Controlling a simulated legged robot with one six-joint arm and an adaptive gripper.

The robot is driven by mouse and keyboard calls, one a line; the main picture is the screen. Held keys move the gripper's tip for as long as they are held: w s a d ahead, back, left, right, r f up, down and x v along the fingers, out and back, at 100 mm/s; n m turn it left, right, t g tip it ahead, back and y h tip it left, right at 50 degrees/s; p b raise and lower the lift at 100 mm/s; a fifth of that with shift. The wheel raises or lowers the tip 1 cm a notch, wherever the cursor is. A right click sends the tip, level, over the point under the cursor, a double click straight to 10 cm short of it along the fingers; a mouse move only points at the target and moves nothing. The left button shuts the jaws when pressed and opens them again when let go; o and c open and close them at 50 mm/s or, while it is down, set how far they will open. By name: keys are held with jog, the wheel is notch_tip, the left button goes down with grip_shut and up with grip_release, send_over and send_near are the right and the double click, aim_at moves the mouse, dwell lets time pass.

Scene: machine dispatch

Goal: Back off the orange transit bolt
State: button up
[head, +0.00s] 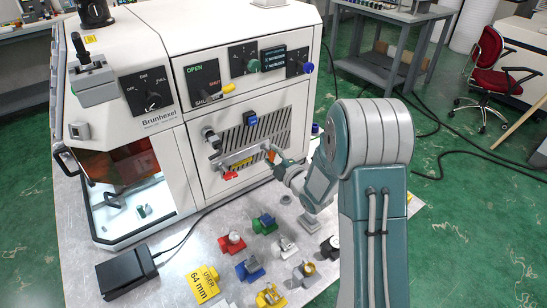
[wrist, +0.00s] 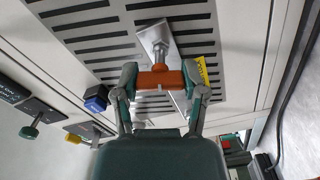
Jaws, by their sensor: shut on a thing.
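The orange transit bolt (wrist: 160,78) shows in the wrist view as an orange crosspiece on a metal shaft. The shaft runs to a pale metal plate (wrist: 154,36) on the slotted panel. My gripper (wrist: 160,80) is shut on the orange crosspiece, one finger at each end. In the head view, my gripper (head: 276,160) is at the lower right of the machine's front panel. A small part of the orange bolt (head: 271,155) shows there; my gripper hides the rest.
The white machine (head: 190,133) carries a blue knob (head: 250,118), a red part (head: 231,175) and a yellow label (head: 242,162) near the bolt. A black box (head: 126,272) stands front left.

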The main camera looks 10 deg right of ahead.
jog(key=n, duration=0.4)
jog(key=shift+n, duration=0.4)
jog(key=n, duration=0.5)
jog(key=o, duration=1.1)
jog(key=shift+w, duration=0.1)
